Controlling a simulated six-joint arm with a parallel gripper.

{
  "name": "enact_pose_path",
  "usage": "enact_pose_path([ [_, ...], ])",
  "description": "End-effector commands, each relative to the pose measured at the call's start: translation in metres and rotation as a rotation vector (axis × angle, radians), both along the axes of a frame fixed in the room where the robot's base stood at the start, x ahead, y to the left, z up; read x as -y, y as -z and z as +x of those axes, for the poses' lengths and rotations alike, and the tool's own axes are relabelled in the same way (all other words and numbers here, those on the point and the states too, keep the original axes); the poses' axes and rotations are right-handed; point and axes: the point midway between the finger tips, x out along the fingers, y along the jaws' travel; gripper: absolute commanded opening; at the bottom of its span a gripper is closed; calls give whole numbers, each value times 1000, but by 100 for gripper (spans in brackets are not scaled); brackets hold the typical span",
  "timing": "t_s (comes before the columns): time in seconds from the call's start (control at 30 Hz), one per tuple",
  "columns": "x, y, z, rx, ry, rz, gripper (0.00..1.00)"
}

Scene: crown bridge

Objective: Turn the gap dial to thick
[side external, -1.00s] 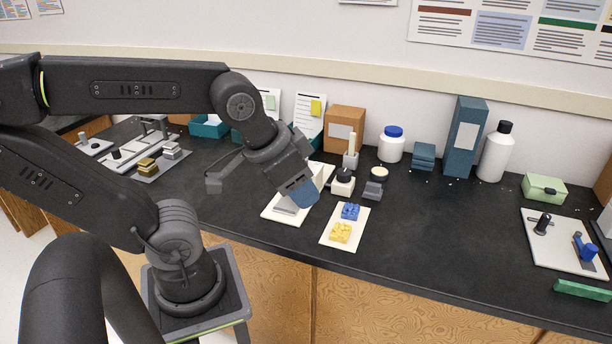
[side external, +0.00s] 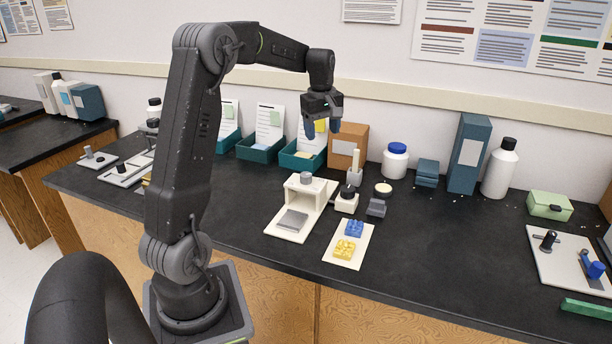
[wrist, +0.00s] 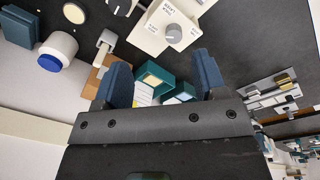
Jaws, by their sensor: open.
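The gap dial is a round grey knob (side external: 306,178) on top of a white bridge-shaped fixture (side external: 319,195) on the dark counter. My gripper (side external: 322,126) is open and empty, well above the counter and above and behind the fixture in the side view. In the wrist view its two blue fingers (wrist: 163,78) are spread apart, with the knob beyond their tips and apart from them.
A small white box with a black knob (side external: 347,190) stands right of the fixture. A white plate (side external: 335,256) holds blue and yellow blocks. Teal trays (side external: 258,154), a brown box (side external: 350,146) and a white jar (side external: 395,165) stand along the back.

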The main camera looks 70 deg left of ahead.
Motion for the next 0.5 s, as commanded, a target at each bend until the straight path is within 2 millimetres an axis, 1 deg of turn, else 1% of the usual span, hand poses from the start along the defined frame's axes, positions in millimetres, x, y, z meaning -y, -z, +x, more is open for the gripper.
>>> enact_pose_path([
  [0.03, -25, 13, -1, -17, -84, -19, 65],
  [0.1, -49, 26, -4, -32, -181, -37, 65],
  [0.2, -72, 38, -8, -46, -274, -54, 65],
  [0.3, -82, 45, -10, -54, -319, -63, 65],
  [0.43, -84, 55, -11, -55, -329, -64, 65],
  [0.5, -84, 64, -11, -56, -328, -64, 65],
])
